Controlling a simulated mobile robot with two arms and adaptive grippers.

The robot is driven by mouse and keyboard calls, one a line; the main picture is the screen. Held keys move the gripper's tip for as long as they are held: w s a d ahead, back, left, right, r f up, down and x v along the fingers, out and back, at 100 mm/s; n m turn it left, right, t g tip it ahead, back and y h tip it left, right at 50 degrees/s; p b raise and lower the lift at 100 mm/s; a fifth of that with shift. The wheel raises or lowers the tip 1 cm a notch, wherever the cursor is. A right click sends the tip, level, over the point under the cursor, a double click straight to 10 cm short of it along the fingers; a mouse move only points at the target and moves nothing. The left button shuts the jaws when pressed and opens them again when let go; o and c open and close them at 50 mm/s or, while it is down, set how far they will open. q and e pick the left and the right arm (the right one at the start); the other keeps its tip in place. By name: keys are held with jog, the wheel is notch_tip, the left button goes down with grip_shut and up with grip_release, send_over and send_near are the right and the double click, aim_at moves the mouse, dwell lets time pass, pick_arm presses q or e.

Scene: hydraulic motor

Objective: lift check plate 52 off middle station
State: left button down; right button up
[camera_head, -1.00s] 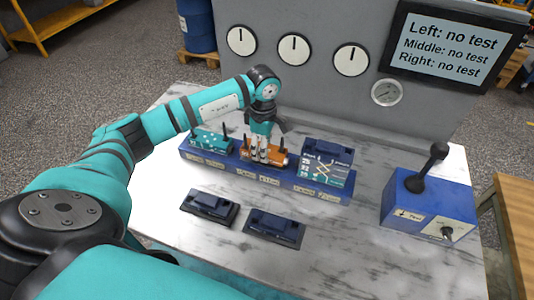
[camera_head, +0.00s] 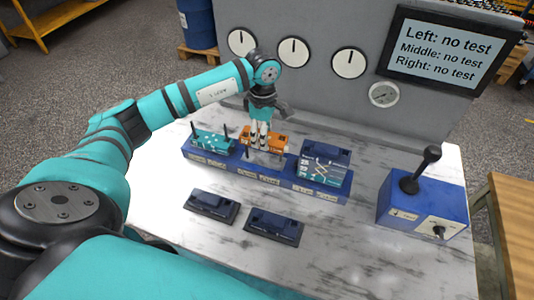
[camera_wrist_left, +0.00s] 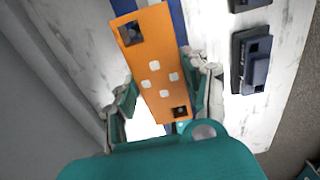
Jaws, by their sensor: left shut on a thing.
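The orange plate (camera_head: 276,141), which I take for check plate 52, hangs over the middle station (camera_head: 262,160) of the blue bench block. No number on it is readable. In the left wrist view the plate (camera_wrist_left: 150,50) shows a square hole near each end and several pale squares. My left gripper (camera_head: 260,138) is shut on it, one finger along each long side. In the head view the plate is raised, with bare station and thin pins visible below it. My right gripper is not in view.
A teal plate (camera_head: 212,141) sits on the left station. A teal plate with a dark blue block (camera_head: 325,160) sits on the right one. Two dark blue blocks (camera_head: 210,205) (camera_head: 273,226) lie in front. A lever box (camera_head: 420,205) stands right; front marble is clear.

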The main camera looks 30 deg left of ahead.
pick_arm(q)
jog(key=shift+r+p, duration=1.35)
jog(key=shift+r, duration=1.3)
